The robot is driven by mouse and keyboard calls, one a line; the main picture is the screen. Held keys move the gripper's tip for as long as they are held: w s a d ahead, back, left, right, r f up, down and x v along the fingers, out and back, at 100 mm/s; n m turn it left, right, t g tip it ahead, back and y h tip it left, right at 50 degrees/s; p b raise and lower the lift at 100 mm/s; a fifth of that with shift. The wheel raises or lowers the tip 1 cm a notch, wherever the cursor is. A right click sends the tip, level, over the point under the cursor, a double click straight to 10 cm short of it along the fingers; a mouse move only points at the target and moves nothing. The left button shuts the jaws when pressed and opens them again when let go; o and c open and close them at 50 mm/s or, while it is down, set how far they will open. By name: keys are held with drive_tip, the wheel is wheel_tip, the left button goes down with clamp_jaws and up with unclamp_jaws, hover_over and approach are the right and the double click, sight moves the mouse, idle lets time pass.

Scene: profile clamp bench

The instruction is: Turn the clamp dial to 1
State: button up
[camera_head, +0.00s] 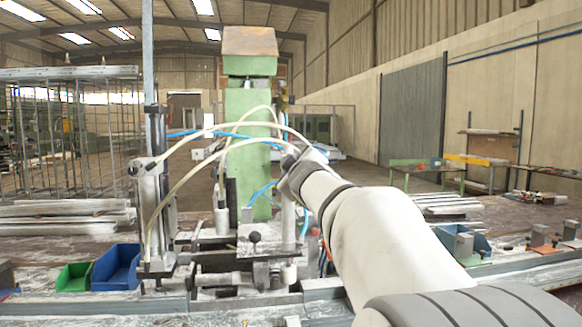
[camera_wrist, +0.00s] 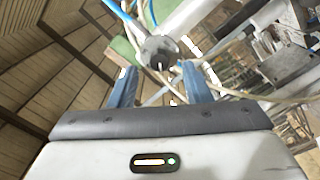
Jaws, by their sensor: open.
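In the wrist view a round grey dial (camera_wrist: 160,50) with a dark centre, likely the clamp dial, sits just beyond my gripper (camera_wrist: 158,72). The two blue fingers stand apart, one to each side of the dial's lower edge as pictured. I cannot tell whether they touch it. No numbers or setting can be read on it. In the head view my arm reaches to the right side of the green clamp column (camera_head: 250,150), and its wrist hides the fingers and the dial.
Pale hoses (camera_head: 190,140) arch close to my wrist. A metal clamp post (camera_head: 153,210) stands left of the column. A black ball-ended lever (camera_head: 254,238) is below.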

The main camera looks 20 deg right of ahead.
drive_tip(key=shift+v, duration=2.3)
drive_tip(key=w+d+m+p, duration=0.2)
drive_tip(key=w+m+p, duration=0.4)
drive_tip(key=m+p, duration=0.4)
drive_tip(key=shift+w+p, duration=0.35)
drive_tip(key=shift+p, duration=1.45)
clamp_jaws()
drive_tip(key=shift+f, duration=0.15)
drive_tip(key=shift+b, duration=0.45)
